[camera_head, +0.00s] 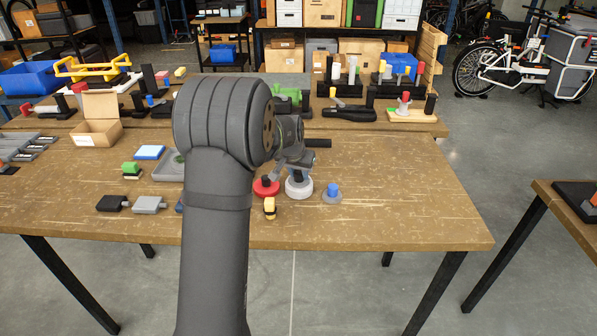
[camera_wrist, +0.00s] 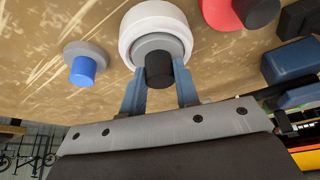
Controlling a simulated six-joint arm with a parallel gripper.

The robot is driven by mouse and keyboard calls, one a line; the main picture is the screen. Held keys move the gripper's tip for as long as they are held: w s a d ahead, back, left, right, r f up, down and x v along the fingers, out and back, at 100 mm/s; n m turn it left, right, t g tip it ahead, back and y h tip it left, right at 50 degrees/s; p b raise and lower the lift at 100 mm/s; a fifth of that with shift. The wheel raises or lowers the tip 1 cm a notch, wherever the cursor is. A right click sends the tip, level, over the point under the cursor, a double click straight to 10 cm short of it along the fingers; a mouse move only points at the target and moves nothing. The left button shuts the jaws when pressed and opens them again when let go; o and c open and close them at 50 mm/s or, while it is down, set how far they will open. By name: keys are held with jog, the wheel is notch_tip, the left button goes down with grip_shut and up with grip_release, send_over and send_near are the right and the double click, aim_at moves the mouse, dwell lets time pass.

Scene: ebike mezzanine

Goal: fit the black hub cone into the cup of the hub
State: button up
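The black hub cone (camera_wrist: 158,69), a black knob over a grey round flange, is between the blue-grey fingers of my gripper (camera_wrist: 160,82) in the wrist view. The fingers lie close against both sides of the knob and look shut on it. The white round hub (camera_wrist: 128,38) is directly behind the flange in this view; in the head view the hub (camera_head: 299,190) stands on the table below my gripper (camera_head: 297,172). The flange looks roughly centred on the hub. I cannot tell whether it is seated in the cup or just above it.
A blue knob on a grey disc (camera_head: 332,193) stands right of the hub. A red disc with a black knob (camera_head: 266,187) stands close on its left, with a small yellow part (camera_head: 269,208) in front. The wooden table (camera_head: 410,200) is clear to the right.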

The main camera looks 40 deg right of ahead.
aim_at(299, 173)
jog(key=o, duration=0.4)
jog(key=shift+c, duration=0.2)
jog(key=shift+r, duration=0.15)
jog(key=v, duration=1.2)
jog(key=x, duration=1.2)
jog(key=shift+f, duration=0.3)
notch_tip(299, 173, up, 3)
jog(key=shift+r, duration=0.75)
